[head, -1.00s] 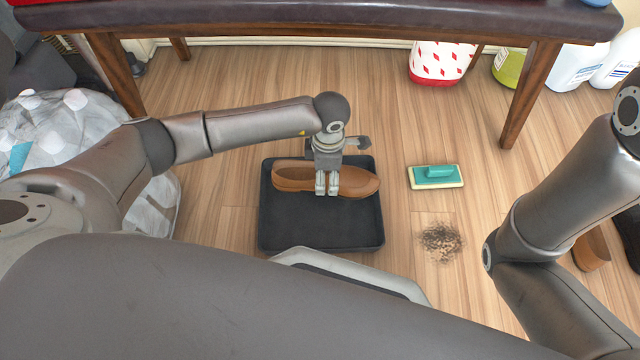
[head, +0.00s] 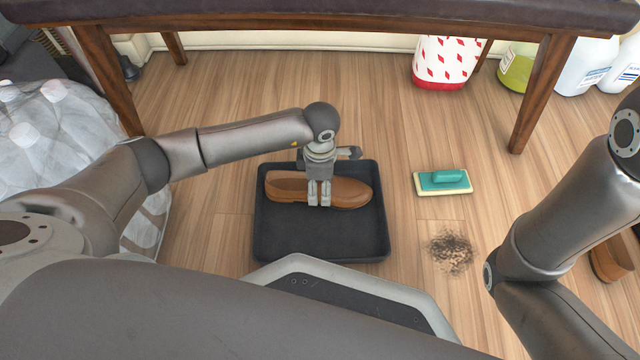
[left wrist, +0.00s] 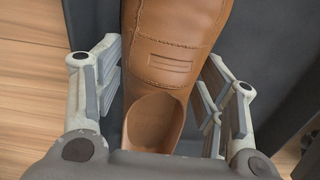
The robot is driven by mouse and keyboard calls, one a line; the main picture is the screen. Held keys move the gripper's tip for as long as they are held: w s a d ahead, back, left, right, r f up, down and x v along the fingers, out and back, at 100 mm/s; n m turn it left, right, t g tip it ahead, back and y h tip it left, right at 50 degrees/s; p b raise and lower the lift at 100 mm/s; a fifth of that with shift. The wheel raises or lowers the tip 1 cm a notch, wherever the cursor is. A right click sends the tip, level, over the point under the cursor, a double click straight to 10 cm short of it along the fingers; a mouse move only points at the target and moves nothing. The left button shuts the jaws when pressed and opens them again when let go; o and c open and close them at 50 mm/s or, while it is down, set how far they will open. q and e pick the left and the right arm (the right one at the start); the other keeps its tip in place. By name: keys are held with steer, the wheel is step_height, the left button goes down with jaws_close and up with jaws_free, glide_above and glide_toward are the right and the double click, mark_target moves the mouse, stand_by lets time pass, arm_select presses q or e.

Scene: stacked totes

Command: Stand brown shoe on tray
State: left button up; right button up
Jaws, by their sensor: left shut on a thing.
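The brown shoe (head: 345,192) lies lengthwise left to right across the back half of the black tray (head: 320,245) on the floor. My left gripper (head: 319,204) points down and is shut on the middle of the shoe. In the left wrist view, the fingers (left wrist: 165,95) flank the shoe (left wrist: 175,35), with its opening toward the camera. The shoe is within the tray's outline; I cannot tell whether its sole touches the tray. My right gripper is out of view; only my right arm shows.
A green-and-cream scrubber (head: 442,181) and a dark dirt patch (head: 451,253) lie right of the tray. Another brown shoe (head: 611,260) is at the right edge, partly hidden by my arm. A bench (head: 330,18) stands behind, with bottles (head: 584,66) beneath. Wrapped bottles (head: 50,130) are at left.

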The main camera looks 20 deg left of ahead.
arm_select(q)
steer(key=shift+f, duration=0.1)
steer(key=o, duration=1.2)
step_height(320, 180, up, 12)
steer(key=p, duration=0.9)
